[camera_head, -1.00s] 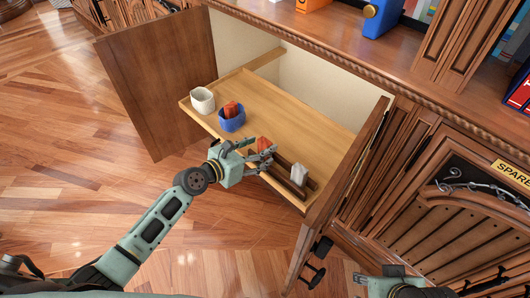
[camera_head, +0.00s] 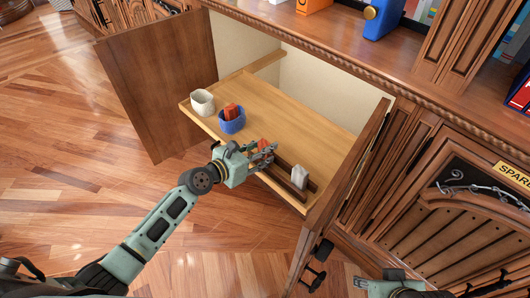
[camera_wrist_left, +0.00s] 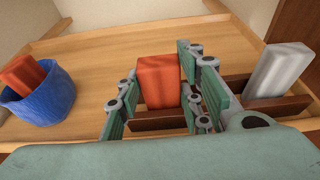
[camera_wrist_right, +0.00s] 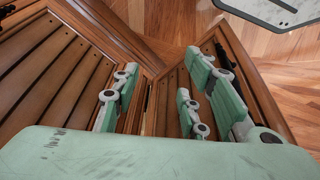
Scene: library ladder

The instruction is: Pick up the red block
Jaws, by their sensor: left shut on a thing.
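A red block (camera_head: 265,145) stands at the brown slotted rack on the pull-out shelf. It also shows in the left wrist view (camera_wrist_left: 158,80), between the two fingers of my left gripper (camera_head: 263,153). That gripper is shut on the block, which is upright and looks still at the rack; I cannot tell if it is lifted. My right gripper (camera_wrist_right: 160,75) is open and empty in the right wrist view, above dark wood panelling.
A blue cup (camera_head: 232,125) with a red-orange piece in it and a white cup (camera_head: 202,102) stand on the shelf (camera_head: 290,120). A pale grey block (camera_head: 299,175) stands in the rack (camera_wrist_left: 165,120), right of the gripper. Open cabinet doors (camera_head: 160,80) flank the shelf.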

